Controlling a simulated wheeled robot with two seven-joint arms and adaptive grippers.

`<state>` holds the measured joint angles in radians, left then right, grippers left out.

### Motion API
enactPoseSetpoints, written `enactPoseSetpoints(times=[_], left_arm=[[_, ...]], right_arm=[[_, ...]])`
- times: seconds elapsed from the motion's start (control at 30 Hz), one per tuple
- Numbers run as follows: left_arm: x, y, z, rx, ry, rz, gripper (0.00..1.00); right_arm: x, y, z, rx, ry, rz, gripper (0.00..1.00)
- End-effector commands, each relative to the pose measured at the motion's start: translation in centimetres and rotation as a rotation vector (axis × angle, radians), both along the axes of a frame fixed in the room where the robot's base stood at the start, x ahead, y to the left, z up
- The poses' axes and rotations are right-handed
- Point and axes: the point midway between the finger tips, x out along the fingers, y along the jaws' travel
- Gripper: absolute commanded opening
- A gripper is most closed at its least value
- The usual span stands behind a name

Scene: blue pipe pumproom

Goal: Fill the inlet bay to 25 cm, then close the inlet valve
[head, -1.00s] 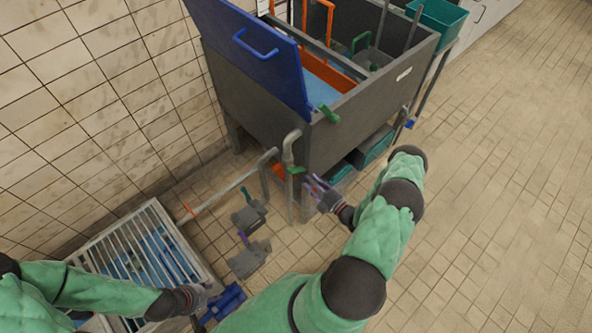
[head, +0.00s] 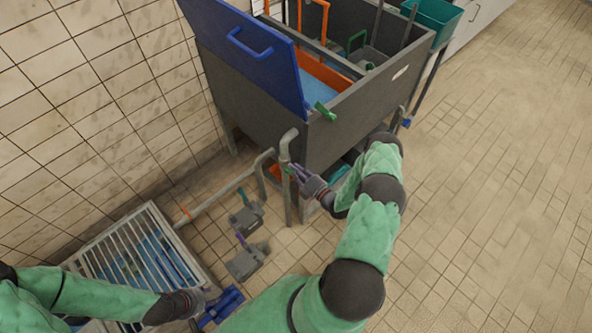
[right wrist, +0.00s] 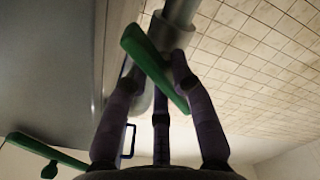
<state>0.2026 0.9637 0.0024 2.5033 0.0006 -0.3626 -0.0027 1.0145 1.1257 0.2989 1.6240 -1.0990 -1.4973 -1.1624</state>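The grey tank (head: 270,110) stands against the tiled wall. Its bay beside the orange panel (head: 318,68) holds blue water (head: 333,88); I cannot read its depth. A grey standpipe (head: 285,150) rises at the tank's near corner. My right gripper (head: 293,171) is at this pipe. In the right wrist view a green lever (right wrist: 155,68) on the pipe lies between the spread fingers of my right gripper (right wrist: 157,68); firm contact cannot be made out. My left gripper (head: 208,296) is low at the left, beside a blue object (head: 225,308); its fingers are unclear.
A blue lid (head: 245,55) stands raised over the tank. Another green lever (head: 326,111) is at the tank's rim. A slatted metal grate (head: 140,262) and grey pedal-like pieces (head: 246,262) are on the floor. The tiled floor at right (head: 500,200) is clear.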

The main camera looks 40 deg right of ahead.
Motion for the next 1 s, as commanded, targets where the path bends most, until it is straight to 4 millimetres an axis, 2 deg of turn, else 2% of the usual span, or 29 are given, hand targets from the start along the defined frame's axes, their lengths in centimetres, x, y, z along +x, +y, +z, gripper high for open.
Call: enactPoseSetpoints(times=[0.47,1.0], left_arm=[[0.0,0.0,-0.2,0.0,0.0,0.0,0.4],[0.0,0.0,-1.4,0.0,0.0,0.0,0.4]], right_arm=[[0.1,-0.1,0.2,-0.055,-0.009,-0.002,0.0],[0.1,-0.1,0.4,-0.447,-0.045,-0.003,0.0]])
